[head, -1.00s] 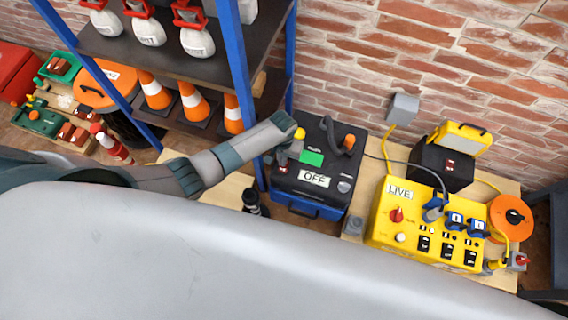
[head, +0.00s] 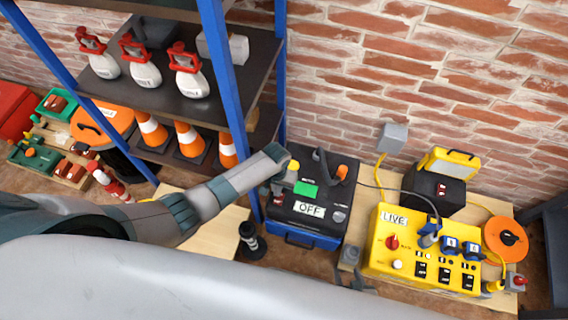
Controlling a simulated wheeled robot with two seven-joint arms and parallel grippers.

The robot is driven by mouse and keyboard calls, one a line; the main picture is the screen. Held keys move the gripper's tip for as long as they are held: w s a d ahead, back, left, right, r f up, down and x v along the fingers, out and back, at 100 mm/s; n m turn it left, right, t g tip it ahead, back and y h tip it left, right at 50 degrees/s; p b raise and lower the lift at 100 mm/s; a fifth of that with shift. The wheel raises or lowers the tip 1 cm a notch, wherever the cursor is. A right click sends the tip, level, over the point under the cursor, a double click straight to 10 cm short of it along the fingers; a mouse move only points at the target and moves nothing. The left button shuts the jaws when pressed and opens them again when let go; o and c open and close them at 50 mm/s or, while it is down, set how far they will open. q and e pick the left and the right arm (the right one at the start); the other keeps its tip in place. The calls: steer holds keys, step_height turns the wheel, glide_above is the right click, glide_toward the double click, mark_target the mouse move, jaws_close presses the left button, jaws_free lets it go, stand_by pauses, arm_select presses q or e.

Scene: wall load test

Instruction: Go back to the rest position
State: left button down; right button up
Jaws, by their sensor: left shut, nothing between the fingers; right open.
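My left arm comes in from the left, and its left gripper (head: 280,184) is over the left edge of the black and blue unit marked OFF (head: 322,222). The gripper is small and partly hidden by its own wrist; it looks shut with nothing in it. I cannot tell whether it touches the unit. My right gripper (head: 351,280) shows only as grey fingertips above my pale body at the bottom, in front of the bench. It is open and empty; the rest of it is hidden.
The yellow LIVE panel (head: 396,255) with plugs and switches stands on the bench at the right. A cable runs between it and the OFF unit. A blue-framed shelf (head: 245,65) with sprayers and cones stands close behind my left arm. A black and grey post (head: 250,238) stands below it.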

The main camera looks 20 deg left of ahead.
arm_select(q)
steer(key=s+d+f+t+h, duration=0.2)
steer(key=s+f+t, duration=0.1)
steer(key=s+f, duration=0.5)
steer(key=s+a+f+m+t, duration=0.1)
steer(key=s+a+t, duration=0.1)
steer(key=s, duration=0.4)
steer(key=s+a+f+m+t, duration=0.1)
steer(key=s+t, duration=0.1)
steer(key=s, duration=0.4)
steer(key=shift+s+a+t, duration=0.25)
steer(key=shift+a+t, duration=0.1)
steer(key=shift+t, duration=0.05)
steer(key=shift+f, duration=0.1)
steer(key=shift+w, duration=0.15)
